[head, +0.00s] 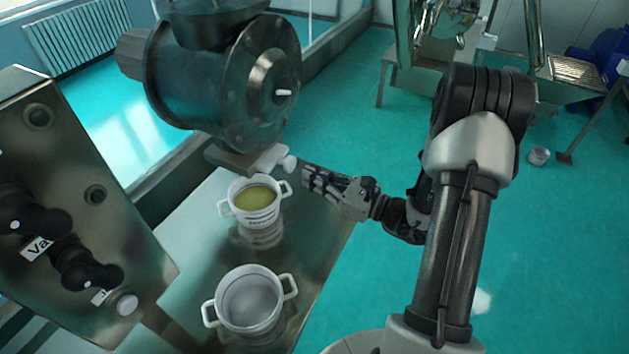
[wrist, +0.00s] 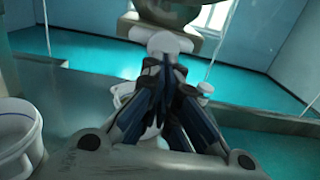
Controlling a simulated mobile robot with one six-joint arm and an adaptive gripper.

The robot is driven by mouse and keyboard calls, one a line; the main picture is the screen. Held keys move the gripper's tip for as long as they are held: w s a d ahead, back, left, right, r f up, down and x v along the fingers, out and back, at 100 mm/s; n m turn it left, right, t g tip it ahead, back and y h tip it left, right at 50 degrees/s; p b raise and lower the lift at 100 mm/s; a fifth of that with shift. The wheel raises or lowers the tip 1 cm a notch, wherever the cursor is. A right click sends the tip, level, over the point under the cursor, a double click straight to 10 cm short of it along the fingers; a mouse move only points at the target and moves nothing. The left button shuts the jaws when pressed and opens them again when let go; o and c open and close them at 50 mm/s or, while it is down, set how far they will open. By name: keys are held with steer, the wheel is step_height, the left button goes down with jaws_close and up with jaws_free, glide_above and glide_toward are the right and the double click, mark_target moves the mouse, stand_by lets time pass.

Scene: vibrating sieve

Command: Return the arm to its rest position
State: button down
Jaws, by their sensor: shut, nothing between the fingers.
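My gripper (head: 304,170) is shut and empty, at the right edge of the metal table (head: 205,200). It points left, with its fingertips close to a white knob (head: 290,163) below the big dark metal machine (head: 230,85). In the wrist view the closed fingers (wrist: 168,72) meet in front of a white rounded part (wrist: 165,43); I cannot tell whether they touch it. My arm (head: 455,230) reaches out from the lower right and bends toward the table.
A white two-handled pot with yellowish contents (head: 254,212) stands left of my gripper. A second white pot (head: 250,300) stands nearer. A panel with dark valve handles (head: 75,200) is at left. Open turquoise floor (head: 560,250) lies right; a metal stand (head: 405,80) is behind.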

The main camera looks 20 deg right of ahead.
steer(key=v, duration=1.1)
